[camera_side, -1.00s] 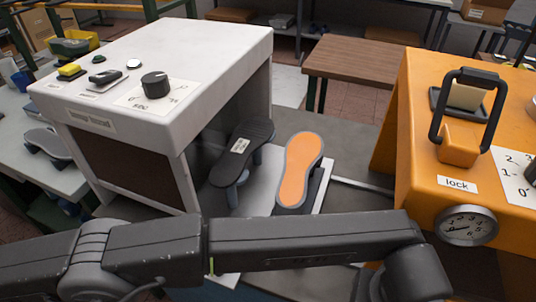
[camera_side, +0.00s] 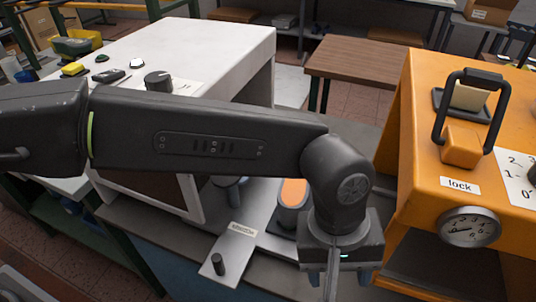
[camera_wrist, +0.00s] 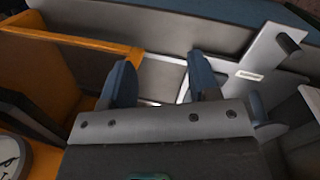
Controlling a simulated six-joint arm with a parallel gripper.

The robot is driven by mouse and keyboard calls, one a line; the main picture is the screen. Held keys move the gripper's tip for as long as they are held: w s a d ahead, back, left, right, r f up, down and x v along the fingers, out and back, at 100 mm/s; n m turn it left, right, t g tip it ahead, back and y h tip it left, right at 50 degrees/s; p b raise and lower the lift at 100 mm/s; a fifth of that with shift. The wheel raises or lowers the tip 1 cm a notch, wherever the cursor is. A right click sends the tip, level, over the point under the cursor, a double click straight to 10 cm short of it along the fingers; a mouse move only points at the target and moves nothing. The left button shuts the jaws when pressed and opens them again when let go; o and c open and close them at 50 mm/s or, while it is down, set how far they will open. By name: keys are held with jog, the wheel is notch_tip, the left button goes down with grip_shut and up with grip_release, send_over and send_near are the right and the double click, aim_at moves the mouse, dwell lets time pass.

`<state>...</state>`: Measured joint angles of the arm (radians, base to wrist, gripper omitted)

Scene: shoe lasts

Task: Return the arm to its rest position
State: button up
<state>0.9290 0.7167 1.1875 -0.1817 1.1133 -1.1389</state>
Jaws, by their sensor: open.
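My gripper (camera_side: 338,277) is at the lower centre right of the side view, pointing down beside the orange machine. In the wrist view its two blue fingers (camera_wrist: 162,76) stand apart with nothing between them. The orange sole (camera_side: 293,192) on its last shows only in part behind my arm. Another last (camera_side: 228,190) beside it is mostly hidden by my arm. Both are by the light plate (camera_side: 232,252), which has a label and a dark knob. The plate also shows at the upper right of the wrist view (camera_wrist: 262,58).
The white machine (camera_side: 225,45) is behind my arm on the left. The orange machine (camera_side: 430,110) with a black lever handle (camera_side: 470,105) and a round gauge (camera_side: 468,227) stands close on the right. A brown table (camera_side: 360,62) is at the back.

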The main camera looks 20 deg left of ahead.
jog(key=s+a+r+n+g+h, duration=0.1)
jog(key=s+a+r+n, duration=0.1)
jog(key=s+a+r, duration=0.45)
jog(key=s+a+r+n, duration=0.1)
jog(key=a+r, duration=0.2)
jog(key=a, duration=0.6)
jog(key=s+a+r+n+g+h, duration=0.1)
jog(key=s+a+r+n, duration=0.1)
jog(key=s+a+r, duration=0.35)
jog(key=w+a+f+m+t+y, duration=0.2)
jog(key=a+f+m+t, duration=0.1)
jog(key=a, duration=0.9)
jog(key=w+a+f+m+t+y, duration=0.2)
jog(key=a+m+t, duration=0.3)
jog(key=a, duration=0.7)
jog(key=shift+w+f, duration=0.65)
jog(key=shift+w, duration=0.05)
jog(key=shift+w, duration=0.1)
